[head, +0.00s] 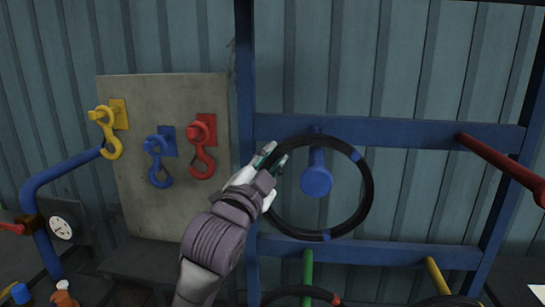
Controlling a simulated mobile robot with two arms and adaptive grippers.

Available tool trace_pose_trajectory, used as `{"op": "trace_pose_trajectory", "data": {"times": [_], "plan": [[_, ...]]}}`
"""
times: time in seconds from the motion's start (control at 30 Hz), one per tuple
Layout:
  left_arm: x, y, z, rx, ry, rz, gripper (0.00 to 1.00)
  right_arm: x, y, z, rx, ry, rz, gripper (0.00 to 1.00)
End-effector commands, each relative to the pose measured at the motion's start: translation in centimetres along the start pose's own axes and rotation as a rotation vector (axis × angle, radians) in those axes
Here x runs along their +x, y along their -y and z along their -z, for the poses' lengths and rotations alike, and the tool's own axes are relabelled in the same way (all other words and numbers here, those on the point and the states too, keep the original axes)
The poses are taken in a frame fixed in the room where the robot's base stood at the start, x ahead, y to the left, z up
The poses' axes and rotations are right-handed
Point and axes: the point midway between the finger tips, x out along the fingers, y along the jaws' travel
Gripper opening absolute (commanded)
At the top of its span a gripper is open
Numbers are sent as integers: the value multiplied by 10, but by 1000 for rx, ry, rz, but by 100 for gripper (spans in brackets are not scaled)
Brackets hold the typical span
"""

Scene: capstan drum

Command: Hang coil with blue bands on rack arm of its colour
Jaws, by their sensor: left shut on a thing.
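A black coil with blue bands (369,195) is upright in front of the blue rack. The rack's blue arm (316,181) shows inside the ring's opening, with its round end towards me. The coil's top edge passes over the arm's base in the picture; whether it rests on the arm I cannot tell. My left gripper (270,160) is shut on the coil's upper left side. My right gripper is not in view.
A red arm (500,168) sticks out at the right. Green (307,268) and yellow (437,275) arms are lower, with other coils (290,292) below. A board (130,205) with yellow, blue and red hooks stands at left. A blue pipe (62,170) curves at far left.

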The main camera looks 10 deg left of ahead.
Motion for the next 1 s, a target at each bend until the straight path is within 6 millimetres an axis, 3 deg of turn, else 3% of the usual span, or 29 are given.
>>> {"op": "trace_pose_trajectory", "data": {"times": [0.77,0.8,0.97,1.0], "plan": [[-2,-2,-2,-1,-6,4,0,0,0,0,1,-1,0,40],[-2,-2,-2,-1,-5,4,25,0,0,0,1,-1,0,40],[-2,-3,-2,-1,-3,3,51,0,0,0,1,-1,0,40],[-2,-3,-2,0,-3,2,51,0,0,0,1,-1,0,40]]}}
